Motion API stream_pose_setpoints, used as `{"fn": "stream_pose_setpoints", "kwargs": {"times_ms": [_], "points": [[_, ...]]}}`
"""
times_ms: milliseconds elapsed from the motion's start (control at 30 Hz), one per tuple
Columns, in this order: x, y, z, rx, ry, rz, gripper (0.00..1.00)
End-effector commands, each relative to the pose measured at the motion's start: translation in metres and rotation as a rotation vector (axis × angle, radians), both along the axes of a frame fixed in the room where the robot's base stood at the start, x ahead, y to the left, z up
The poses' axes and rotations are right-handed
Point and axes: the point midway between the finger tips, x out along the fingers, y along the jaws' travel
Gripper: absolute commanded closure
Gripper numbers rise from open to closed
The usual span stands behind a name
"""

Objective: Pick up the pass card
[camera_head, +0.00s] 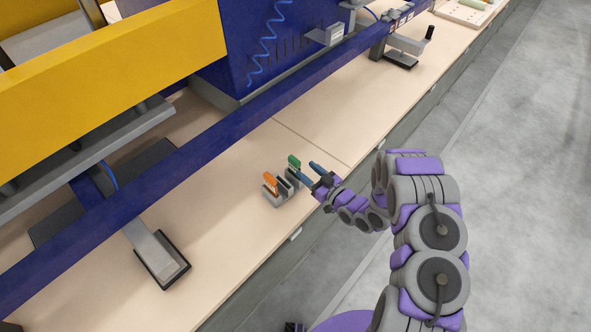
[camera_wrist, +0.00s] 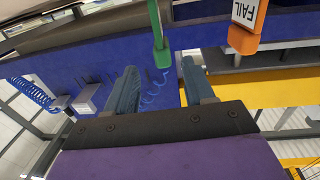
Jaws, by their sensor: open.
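The green card (camera_head: 294,161) stands upright in a small grey holder (camera_head: 273,199) on the bench; it also shows in the wrist view (camera_wrist: 158,35). No lettering is readable on it. An orange card (camera_head: 270,181) stands beside it in the holder; in the wrist view the orange card (camera_wrist: 243,18) reads FAIL. My gripper (camera_head: 308,173) is open and empty, just right of the green card and close to it. In the wrist view the green card's end lies beyond my fingertips (camera_wrist: 158,80), in line with the gap between them.
A blue rail (camera_head: 200,147) runs diagonally above the bench (camera_head: 235,195), behind the holder. A blue cabinet (camera_head: 240,60) and a yellow beam (camera_head: 110,85) stand farther back. A grey clamp (camera_head: 155,250) is at the lower left. Bare bench surrounds the holder.

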Motion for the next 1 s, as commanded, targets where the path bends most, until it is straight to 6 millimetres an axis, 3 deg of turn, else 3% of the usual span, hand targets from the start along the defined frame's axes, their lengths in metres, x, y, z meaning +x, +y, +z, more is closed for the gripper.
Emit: {"fn": "stream_pose_setpoints", "kwargs": {"times_ms": [367, 600, 933, 1000], "points": [[0.019, 0.022, -0.004, -0.001, 0.001, 0.002, 0.47], [0.041, 0.045, -0.005, 0.001, -0.002, 0.002, 0.47], [0.047, 0.051, -0.004, 0.000, 0.001, 0.001, 0.47], [0.047, 0.051, -0.004, 0.000, 0.001, 0.001, 0.52]]}}
